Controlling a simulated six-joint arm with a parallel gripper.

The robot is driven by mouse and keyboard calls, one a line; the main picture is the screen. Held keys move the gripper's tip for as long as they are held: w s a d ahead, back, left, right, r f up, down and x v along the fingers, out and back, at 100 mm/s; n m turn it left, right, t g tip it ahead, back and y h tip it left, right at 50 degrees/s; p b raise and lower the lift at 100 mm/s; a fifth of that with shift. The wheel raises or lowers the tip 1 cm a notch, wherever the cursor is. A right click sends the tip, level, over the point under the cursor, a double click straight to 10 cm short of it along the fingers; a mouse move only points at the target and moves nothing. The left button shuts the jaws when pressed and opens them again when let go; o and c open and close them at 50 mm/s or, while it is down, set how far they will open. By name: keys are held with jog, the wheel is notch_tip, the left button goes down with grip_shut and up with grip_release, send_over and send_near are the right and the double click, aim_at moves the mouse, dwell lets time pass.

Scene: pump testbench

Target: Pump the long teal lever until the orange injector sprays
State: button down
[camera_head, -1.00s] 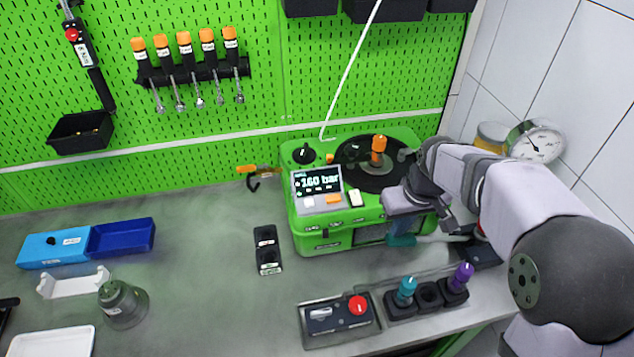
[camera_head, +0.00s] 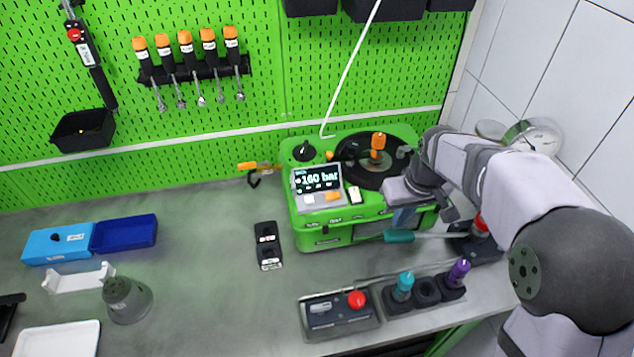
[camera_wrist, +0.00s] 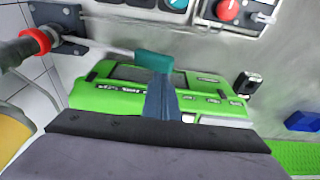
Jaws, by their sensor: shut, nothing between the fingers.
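The lever's teal handle (camera_head: 398,236) lies low in front of the green tester, on a grey rod running right to its base. In the wrist view the teal handle (camera_wrist: 154,61) shows just beyond my fingertips. My gripper (camera_head: 403,220) is shut and empty, fingers pointing down over the handle; whether they touch it I cannot tell. It also shows in the wrist view (camera_wrist: 160,100). The orange injector (camera_head: 378,143) stands upright on the tester's dark round top; no spray shows. The display (camera_head: 318,179) reads 160 bar.
A pressure gauge (camera_head: 533,137) stands behind my arm at the right. A red-buttoned box (camera_head: 340,312) and a holder with a teal-topped injector (camera_head: 403,287) and a purple-topped injector (camera_head: 458,272) stand in front of the tester. Blue boxes (camera_head: 124,233) lie at the left.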

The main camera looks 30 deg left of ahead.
notch_tip(320, 180, up, 5)
jog(key=p, duration=0.3)
jog(key=shift+f, duration=0.15)
jog(key=s+d+f+m+h+b, duration=0.1)
jog(key=s+d+f+m+b, duration=0.15)
jog(key=d, duration=0.65)
jog(key=s+d+f+m+b, duration=0.15)
jog(key=s+d, duration=0.25)
jog(key=d, duration=0.4)
jog(key=s+d+f+m+g+b, duration=0.1)
jog(key=s+d+f+m, duration=0.4)
jog(key=s+d, duration=0.5)
jog(key=shift+s+f+g+h, duration=0.3)
jog(key=shift+s+f, duration=0.35)
jog(key=shift+s, duration=0.55)
